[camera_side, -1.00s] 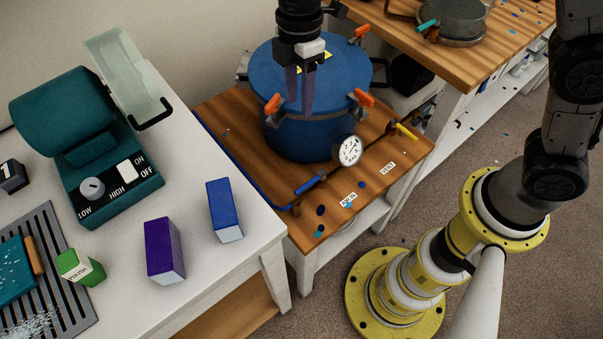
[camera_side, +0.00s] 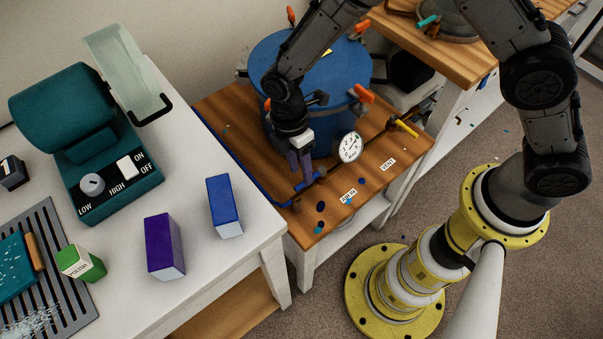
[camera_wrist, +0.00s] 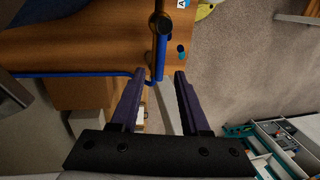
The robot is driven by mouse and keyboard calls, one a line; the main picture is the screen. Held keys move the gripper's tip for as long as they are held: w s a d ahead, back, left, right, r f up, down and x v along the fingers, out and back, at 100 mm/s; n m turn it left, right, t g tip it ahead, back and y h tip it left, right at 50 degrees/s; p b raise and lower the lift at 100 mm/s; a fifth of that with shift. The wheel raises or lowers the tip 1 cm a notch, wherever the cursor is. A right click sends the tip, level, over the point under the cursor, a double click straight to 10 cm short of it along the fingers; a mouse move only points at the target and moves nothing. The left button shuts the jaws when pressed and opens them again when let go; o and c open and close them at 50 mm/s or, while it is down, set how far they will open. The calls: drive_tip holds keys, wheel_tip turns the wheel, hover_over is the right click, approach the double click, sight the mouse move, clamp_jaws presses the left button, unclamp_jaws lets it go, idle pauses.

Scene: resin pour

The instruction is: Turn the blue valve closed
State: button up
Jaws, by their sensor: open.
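The blue valve (camera_side: 309,182) is on the front-left pipe of the blue pressure pot (camera_side: 335,80), near the AIR IN label (camera_side: 348,196). In the wrist view its blue lever (camera_wrist: 161,58) points toward my gripper (camera_wrist: 160,77). My gripper is open, with its two purple fingers apart. The lever's near end shows between the fingertips in that view. In the side view my gripper (camera_side: 301,173) is right above the valve, and its fingers partly hide it. I cannot tell whether they touch the lever.
A blue hose (camera_side: 240,163) runs along the wooden table's left edge to the valve. A round gauge (camera_side: 347,147) and a yellow valve (camera_side: 406,128) are to the right. The white bench (camera_side: 205,265) holds a teal machine (camera_side: 120,185) and several boxes.

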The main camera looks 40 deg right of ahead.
drive_tip(key=shift+s+f, duration=0.15)
drive_tip(key=shift+f, duration=0.55)
drive_tip(key=shift+s+f, duration=0.15)
drive_tip(key=shift+f, duration=0.5)
drive_tip(key=shift+c, duration=0.2)
clamp_jaws()
